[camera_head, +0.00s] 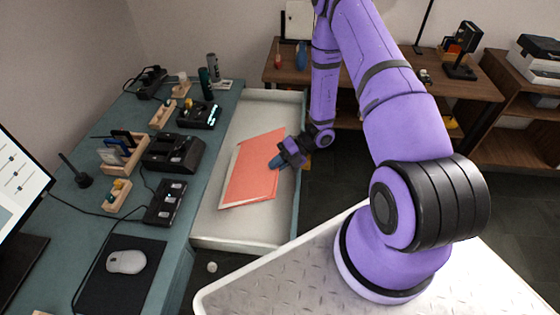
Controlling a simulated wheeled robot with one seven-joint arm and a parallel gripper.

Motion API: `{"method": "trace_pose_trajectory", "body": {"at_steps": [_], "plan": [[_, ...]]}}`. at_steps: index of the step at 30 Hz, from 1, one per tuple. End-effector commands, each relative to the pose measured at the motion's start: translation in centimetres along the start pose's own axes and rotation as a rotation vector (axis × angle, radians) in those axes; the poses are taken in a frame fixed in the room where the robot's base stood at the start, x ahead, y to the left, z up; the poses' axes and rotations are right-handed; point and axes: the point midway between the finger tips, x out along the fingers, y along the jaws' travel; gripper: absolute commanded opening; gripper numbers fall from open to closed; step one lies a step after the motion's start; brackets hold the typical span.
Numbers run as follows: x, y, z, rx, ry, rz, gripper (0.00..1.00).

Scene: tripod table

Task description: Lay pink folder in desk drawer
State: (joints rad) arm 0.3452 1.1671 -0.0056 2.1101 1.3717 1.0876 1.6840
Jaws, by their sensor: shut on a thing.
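The pink folder (256,168) is a flat salmon-pink sheet with a pale edge along its left and lower sides. It lies over the white interior of the open desk drawer (232,228), turned at a slant. I cannot tell whether it touches the drawer floor or is held a little above it. My gripper (276,162) is at the folder's right edge, above the right part of the drawer, and is shut on the folder. The fingertips are small and partly hidden by the gripper body. The drawer is pulled out from the right side of the teal desk (205,165).
The desk holds a mouse (126,261) on a dark pad, black devices (173,152), wooden organizers (122,154), and a dark bottle (206,84). A wooden table (276,75) stands beyond the drawer. Dark floor is open right of the drawer.

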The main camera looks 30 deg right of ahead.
Motion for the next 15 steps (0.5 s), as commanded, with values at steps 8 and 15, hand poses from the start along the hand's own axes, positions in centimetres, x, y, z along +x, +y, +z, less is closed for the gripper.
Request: {"method": "trace_pose_trajectory", "body": {"at_steps": [8,15], "plan": [[1.9,-0.7,1.0,-0.001,0.001,0.000,0.00],[2.9,-1.1,1.5,0.000,0.001,0.000,0.00]]}}
